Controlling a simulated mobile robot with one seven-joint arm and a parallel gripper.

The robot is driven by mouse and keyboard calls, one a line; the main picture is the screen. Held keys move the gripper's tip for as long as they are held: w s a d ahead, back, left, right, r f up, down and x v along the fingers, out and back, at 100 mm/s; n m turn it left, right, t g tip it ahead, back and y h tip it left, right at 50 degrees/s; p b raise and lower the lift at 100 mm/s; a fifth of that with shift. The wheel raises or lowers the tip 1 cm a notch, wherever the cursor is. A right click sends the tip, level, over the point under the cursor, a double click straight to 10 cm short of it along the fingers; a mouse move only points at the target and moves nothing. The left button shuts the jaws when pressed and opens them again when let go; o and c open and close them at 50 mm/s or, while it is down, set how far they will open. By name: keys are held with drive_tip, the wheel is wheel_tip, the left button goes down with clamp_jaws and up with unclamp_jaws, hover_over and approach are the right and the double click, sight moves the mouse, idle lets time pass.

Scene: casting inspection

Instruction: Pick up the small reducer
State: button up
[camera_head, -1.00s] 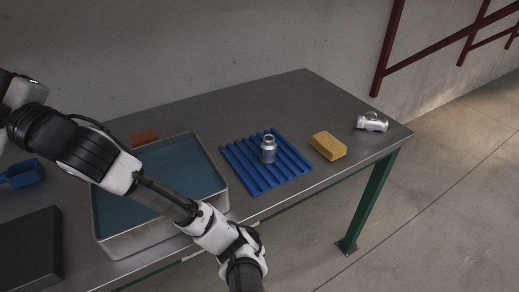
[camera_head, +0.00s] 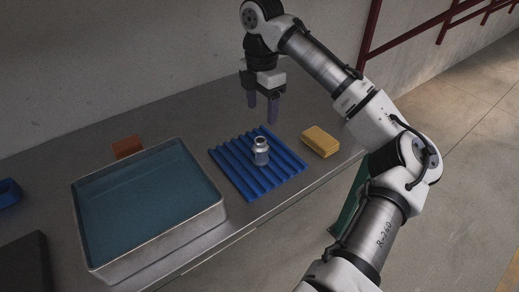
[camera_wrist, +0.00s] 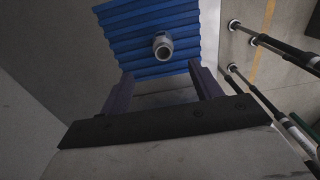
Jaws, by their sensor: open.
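The small reducer (camera_head: 261,152) is a silvery metal piece with a narrower neck. It stands upright on the blue ridged mat (camera_head: 228,170). In the wrist view the reducer (camera_wrist: 163,47) shows from above with its round opening, on the blue mat (camera_wrist: 125,22), beyond the fingertips. My gripper (camera_head: 262,112) hangs above the table behind the mat, fingers pointing down, open and empty. In the wrist view my gripper (camera_wrist: 161,75) has its two dark fingers apart, with nothing between them.
A yellow sponge (camera_head: 320,141) lies right of the mat. A metal tub (camera_head: 215,215) of bluish liquid stands left of it. An orange-brown block (camera_head: 127,147) is behind the tub. A blue scoop (camera_head: 8,192) and a dark box (camera_head: 25,262) are at the far left.

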sight(260, 146)
wheel_tip(260, 146, down, 7)
drive_tip(key=shift+r+p, duration=0.1)
drive_tip(key=shift+p, duration=0.25)
drive_tip(key=f, duration=0.2)
drive_tip(key=f+p, duration=0.1)
drive_tip(key=f, duration=0.2)
drive_tip(key=shift+s+a+f+p, duration=0.1)
drive_tip(key=shift+s+f+p, duration=0.2)
drive_tip(key=shift+s+f, duration=0.1)
drive_tip(key=shift+r, duration=0.1)
drive_tip(key=shift+c, duration=0.3)
drive_tip(key=c, duration=1.2)
